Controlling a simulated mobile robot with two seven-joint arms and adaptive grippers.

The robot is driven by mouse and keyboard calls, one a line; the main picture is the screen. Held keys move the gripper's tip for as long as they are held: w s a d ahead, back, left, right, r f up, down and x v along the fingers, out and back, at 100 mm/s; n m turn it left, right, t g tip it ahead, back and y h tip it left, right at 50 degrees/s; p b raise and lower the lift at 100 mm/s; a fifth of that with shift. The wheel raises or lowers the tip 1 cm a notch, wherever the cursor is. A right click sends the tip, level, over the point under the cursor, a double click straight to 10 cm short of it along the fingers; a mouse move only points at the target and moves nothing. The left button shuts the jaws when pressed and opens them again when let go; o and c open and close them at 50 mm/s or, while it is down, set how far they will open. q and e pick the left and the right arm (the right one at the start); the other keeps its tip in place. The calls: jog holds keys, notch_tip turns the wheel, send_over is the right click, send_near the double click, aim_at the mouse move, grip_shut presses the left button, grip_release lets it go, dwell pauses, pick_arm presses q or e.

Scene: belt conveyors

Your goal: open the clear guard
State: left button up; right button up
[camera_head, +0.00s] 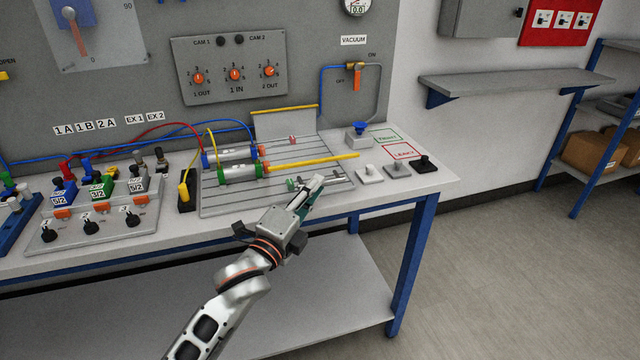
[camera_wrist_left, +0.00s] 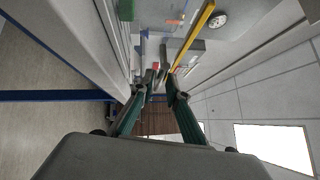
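The clear guard is hard to make out. A long yellow bar (camera_head: 312,162), perhaps its edge, runs over the right part of the slotted plate on the bench. An upright pale panel with a yellow top strip (camera_head: 285,109) stands behind it. My left gripper (camera_head: 317,184) is in front of the yellow bar, low over the plate's front right part. In the left wrist view, the fingertips (camera_wrist_left: 160,78) are a small gap apart with nothing clearly held. The yellow bar (camera_wrist_left: 192,36) passes close by the right-hand finger; contact cannot be told. My right gripper is not in view.
Two cylinders (camera_head: 240,173) with hoses lie left of the bar. A small rod assembly (camera_head: 335,179) lies by my left gripper. Several small blocks (camera_head: 397,170) and a blue-knobbed valve (camera_head: 358,136) stand to the right. A valve panel (camera_head: 95,210) is at left.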

pick_arm(q)
jog(key=shift+x, duration=0.9)
jog(key=shift+w+d, duration=0.1)
jog(key=shift+w, duration=0.05)
grip_shut()
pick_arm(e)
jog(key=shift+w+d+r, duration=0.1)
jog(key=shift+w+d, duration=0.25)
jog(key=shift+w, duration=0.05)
pick_arm(q)
jog(key=shift+w, duration=0.1)
